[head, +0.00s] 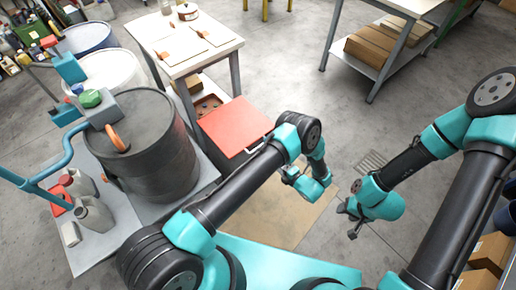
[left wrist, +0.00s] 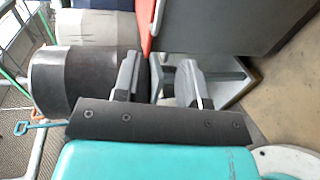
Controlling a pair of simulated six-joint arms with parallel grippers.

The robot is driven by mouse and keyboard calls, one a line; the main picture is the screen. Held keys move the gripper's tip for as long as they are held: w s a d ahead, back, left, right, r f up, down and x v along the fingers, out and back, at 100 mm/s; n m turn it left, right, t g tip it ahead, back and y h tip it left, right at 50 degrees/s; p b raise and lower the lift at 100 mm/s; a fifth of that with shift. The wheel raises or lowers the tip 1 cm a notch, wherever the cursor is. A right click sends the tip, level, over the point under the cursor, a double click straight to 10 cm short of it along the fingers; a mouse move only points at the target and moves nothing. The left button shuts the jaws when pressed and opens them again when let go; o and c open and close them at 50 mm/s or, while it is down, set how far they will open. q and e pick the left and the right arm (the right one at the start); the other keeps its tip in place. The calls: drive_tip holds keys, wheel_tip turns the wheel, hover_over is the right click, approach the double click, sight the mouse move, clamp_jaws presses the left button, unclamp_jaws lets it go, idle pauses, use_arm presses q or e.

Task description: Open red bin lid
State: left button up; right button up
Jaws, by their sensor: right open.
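The red bin lid (head: 235,125) is a flat red-orange square beside the black drum in the head view. It lies about flat, with a pale handle (head: 262,144) at its near right edge. The bin below is mostly hidden. A red strip (left wrist: 146,22) shows beyond the fingers. My right gripper (head: 353,217) is open and empty, farther right over the floor.
A black drum (head: 150,150) stands left of the lid on a grey pallet (head: 92,250), with jugs (head: 95,215) beside it. A white-topped table (head: 185,50) stands behind the lid. A shelf with boxes (head: 375,50) is at back right. Open floor lies between.

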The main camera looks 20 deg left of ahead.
use_arm(q)
drive_tip(key=x, duration=1.7)
drive_tip(key=shift+d, duration=0.1)
drive_tip(key=shift+c, duration=0.5)
clamp_jaws()
